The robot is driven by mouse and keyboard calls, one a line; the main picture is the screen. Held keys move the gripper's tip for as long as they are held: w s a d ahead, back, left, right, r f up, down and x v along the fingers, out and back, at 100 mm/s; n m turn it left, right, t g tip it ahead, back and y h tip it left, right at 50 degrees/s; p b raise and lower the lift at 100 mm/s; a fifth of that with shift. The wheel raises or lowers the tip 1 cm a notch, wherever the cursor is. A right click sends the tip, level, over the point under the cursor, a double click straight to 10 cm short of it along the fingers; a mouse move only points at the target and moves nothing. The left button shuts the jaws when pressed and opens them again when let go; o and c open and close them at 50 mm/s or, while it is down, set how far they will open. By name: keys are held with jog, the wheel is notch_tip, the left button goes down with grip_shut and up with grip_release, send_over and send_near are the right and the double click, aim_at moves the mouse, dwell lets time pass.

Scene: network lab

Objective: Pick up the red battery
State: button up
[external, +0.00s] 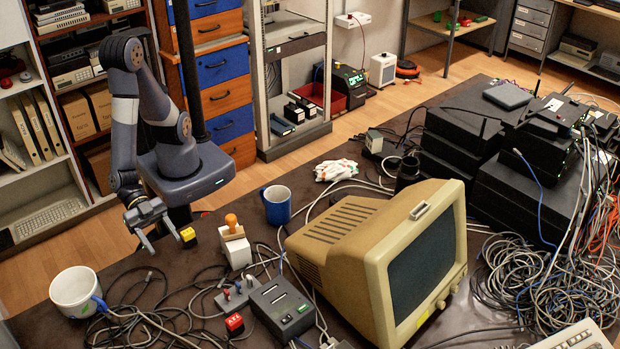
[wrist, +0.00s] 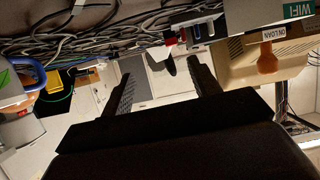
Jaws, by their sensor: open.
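The red battery (external: 234,323) is a small red block on the dark table, at the front in the external view. It lies just left of a grey box with dark slots (external: 283,307). A small red patch near the top of the wrist view (wrist: 168,42) may be the same battery, partly hidden. My gripper (external: 163,239) is open and empty, above the table's left part. It is apart from the battery, up and to its left in the picture. In the wrist view, both fingers (wrist: 158,75) are spread with nothing between them.
A yellow block (external: 188,236) is close to my gripper. A white mug (external: 76,291), a blue mug (external: 276,205) and an orange-knobbed stamp (external: 231,225) stand around. Loose cables (external: 150,300) cover the table left of the battery. A beige monitor (external: 345,240) stands to the right.

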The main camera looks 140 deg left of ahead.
jog(key=p, duration=0.2)
send_near(231, 316)
jog(key=shift+w+f+y, duration=0.2)
jog(key=shift+w, duration=0.25)
jog(key=shift+w+f+y, duration=0.2)
jog(key=shift+w, duration=0.25)
jog(key=shift+d+p+x, duration=0.2)
jog(key=shift+p+x, duration=0.35)
jog(key=shift+x, duration=2.5)
jog(key=shift+f, duration=0.1)
jog(key=c, duration=1.1)
